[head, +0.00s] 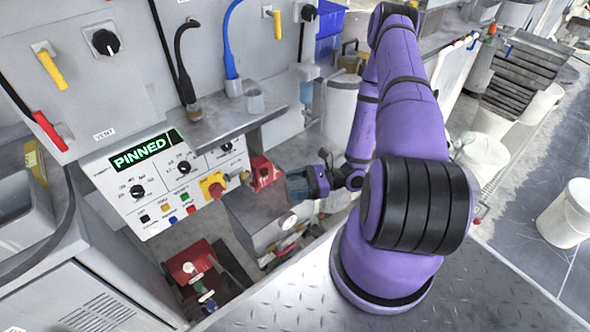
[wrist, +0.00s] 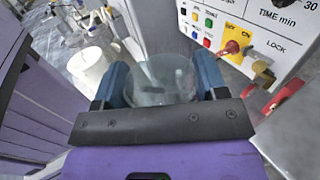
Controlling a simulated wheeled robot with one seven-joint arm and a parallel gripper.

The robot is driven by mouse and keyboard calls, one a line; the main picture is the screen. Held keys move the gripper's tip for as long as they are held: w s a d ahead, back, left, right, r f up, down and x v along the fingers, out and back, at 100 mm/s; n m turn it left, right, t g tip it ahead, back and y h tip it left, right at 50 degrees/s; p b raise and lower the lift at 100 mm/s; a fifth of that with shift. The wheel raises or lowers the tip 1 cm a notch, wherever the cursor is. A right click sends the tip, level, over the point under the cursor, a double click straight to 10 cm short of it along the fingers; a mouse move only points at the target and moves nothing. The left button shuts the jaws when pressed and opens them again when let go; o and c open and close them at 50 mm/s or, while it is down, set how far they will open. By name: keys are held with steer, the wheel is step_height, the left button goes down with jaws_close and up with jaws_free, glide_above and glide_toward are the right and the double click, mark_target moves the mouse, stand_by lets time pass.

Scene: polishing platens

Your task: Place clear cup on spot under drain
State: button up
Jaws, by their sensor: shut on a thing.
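My gripper (wrist: 162,84) has its two blue fingers on either side of a clear cup (wrist: 160,72) in the wrist view and is shut on it. The cup is see-through, with its round rim between the fingers. In the head view my gripper (head: 306,184) is in front of the control panel's right end, above a grey metal box; the cup is hard to make out there. A black hose (head: 181,55) and a blue hose (head: 229,40) come down at a grey metal shelf (head: 222,124). I cannot tell which is the drain, or where the spot is.
The control panel (head: 165,185) reads PINNED and carries knobs and buttons. A red block (head: 264,172) sits left of my gripper. The grey box (head: 262,222) lies below it. A white bucket (head: 568,213) stands far right.

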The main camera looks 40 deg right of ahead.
steer(key=w+d+m+t+h, duration=0.4)
steer(key=d, duration=0.4)
steer(key=w+d+m+t+h, duration=0.3)
steer(key=w+d+t+h, duration=0.1)
steer(key=d, duration=0.3)
steer(key=shift+m+h, duration=0.3)
steer(key=w+d, duration=0.2)
steer(key=w, duration=0.2)
steer(key=w+d, duration=0.2)
steer(key=w, duration=0.3)
steer(key=w+d+f, duration=0.1)
steer(key=w+d, duration=0.2)
steer(key=w, duration=0.2)
steer(key=shift+w, duration=0.15)
steer(key=shift+f, duration=1.8)
steer(key=shift+f, duration=0.1)
steer(key=o, duration=1)
steer(key=shift+s+d, duration=0.2)
steer(key=shift+s, duration=0.1)
steer(key=v, duration=1.1)
steer(key=shift+s, duration=0.25)
